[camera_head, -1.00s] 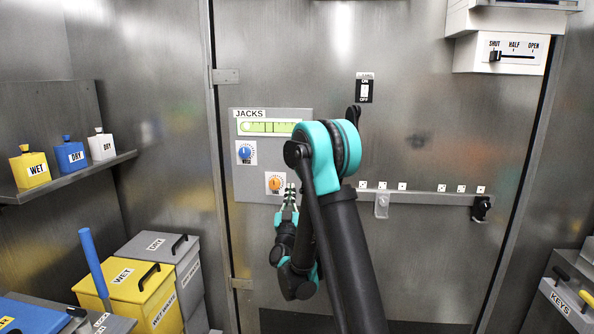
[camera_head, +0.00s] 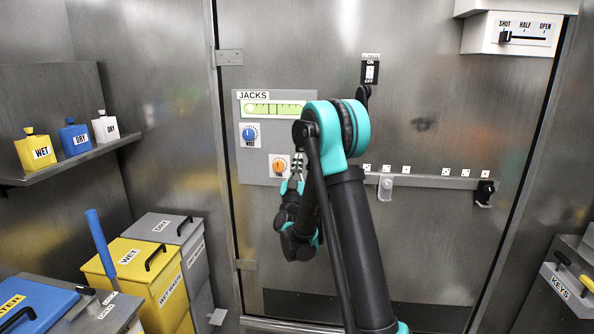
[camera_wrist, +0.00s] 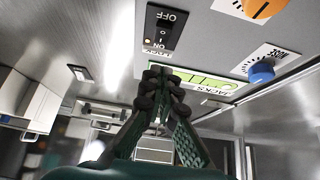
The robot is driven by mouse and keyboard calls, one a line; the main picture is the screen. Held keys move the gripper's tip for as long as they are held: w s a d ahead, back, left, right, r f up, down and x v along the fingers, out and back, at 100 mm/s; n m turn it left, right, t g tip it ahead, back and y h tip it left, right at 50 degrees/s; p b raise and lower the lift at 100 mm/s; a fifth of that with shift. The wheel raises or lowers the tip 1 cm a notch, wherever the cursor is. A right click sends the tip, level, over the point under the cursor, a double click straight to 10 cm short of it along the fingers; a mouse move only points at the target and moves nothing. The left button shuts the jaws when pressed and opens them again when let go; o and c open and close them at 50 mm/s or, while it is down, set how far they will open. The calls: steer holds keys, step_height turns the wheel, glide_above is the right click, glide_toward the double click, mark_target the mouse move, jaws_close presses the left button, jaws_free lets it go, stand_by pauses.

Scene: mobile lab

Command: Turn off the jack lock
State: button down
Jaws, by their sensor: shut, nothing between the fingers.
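The jack lock switch (camera_wrist: 163,30) is a black rocker marked OFF and ON on the grey jacks panel (camera_wrist: 211,30), upside down in the wrist view. I cannot tell which end is pressed. In the head view my arm hides the switch, while the panel (camera_head: 263,172) shows on the steel wall. My gripper (camera_wrist: 160,75) is shut and empty, its fingertips pointing toward the panel just below the switch in the wrist picture. It also shows in the head view (camera_head: 296,165), close beside the orange knob. Contact with the panel cannot be told.
An orange knob (camera_head: 280,167), a blue knob (camera_head: 249,134) and a green gauge (camera_head: 273,108) are on the panel. Another ON/OFF switch (camera_head: 371,72) sits above right. A rail (camera_head: 430,182) with hooks is at right. Bins (camera_head: 167,284) stand lower left.

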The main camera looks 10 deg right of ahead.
steer(key=w+d+r, duration=0.1)
steer(key=w+d, duration=0.1)
steer(key=w, duration=0.5)
steer(key=shift+w+r, duration=0.15)
steer(key=shift+r, duration=0.15)
steer(key=shift+w+d+f+t, duration=0.1)
steer(key=shift+w+f+t, duration=0.1)
steer(key=shift+w+t, duration=0.25)
steer(key=shift+s, duration=0.1)
